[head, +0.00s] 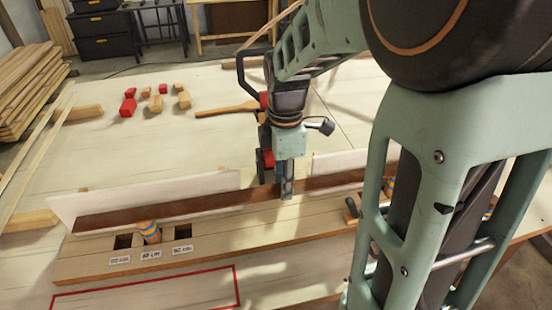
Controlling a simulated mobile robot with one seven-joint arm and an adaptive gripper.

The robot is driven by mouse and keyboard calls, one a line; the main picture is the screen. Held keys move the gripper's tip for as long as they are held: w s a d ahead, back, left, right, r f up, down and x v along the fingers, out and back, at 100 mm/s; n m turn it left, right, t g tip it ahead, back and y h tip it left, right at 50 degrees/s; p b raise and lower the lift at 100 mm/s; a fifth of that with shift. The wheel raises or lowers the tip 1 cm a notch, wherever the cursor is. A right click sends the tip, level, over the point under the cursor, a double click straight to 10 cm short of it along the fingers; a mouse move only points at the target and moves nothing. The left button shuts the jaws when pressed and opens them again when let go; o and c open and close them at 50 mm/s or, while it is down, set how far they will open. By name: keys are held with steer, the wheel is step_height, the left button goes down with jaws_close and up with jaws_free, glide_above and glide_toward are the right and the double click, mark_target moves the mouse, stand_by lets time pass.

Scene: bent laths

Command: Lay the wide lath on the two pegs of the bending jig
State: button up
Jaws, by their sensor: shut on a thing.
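The wide dark-brown lath (190,210) runs across the bending jig (225,243), from the left to behind my arm on the right. My gripper (287,192) points down and is shut on the lath near the middle of its visible length. A striped blue and orange peg (150,232) stands at the left of the jig, with the lath passing at or just behind its top. Another peg (388,192) shows partly beside my arm on the right. I cannot tell whether the lath touches either peg. My arm hides the lath's right end.
White upright boards (140,198) stand behind the lath. Labelled slots (183,234) flank the left peg. A red outline (145,288) marks the front left. Red and wooden blocks (128,107), a wooden mallet-like tool (228,110) and stacked planks (25,85) lie farther back.

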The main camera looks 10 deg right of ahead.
steer(key=shift+f+b, duration=0.3)
steer(key=shift+f, duration=0.2)
stand_by(0.5)
steer(key=o, duration=1.3)
steer(key=shift+o, duration=0.2)
steer(key=shift+o, duration=0.7)
steer(key=shift+r, duration=0.15)
steer(key=shift+r+p, duration=2.45)
steer(key=shift+r, duration=0.45)
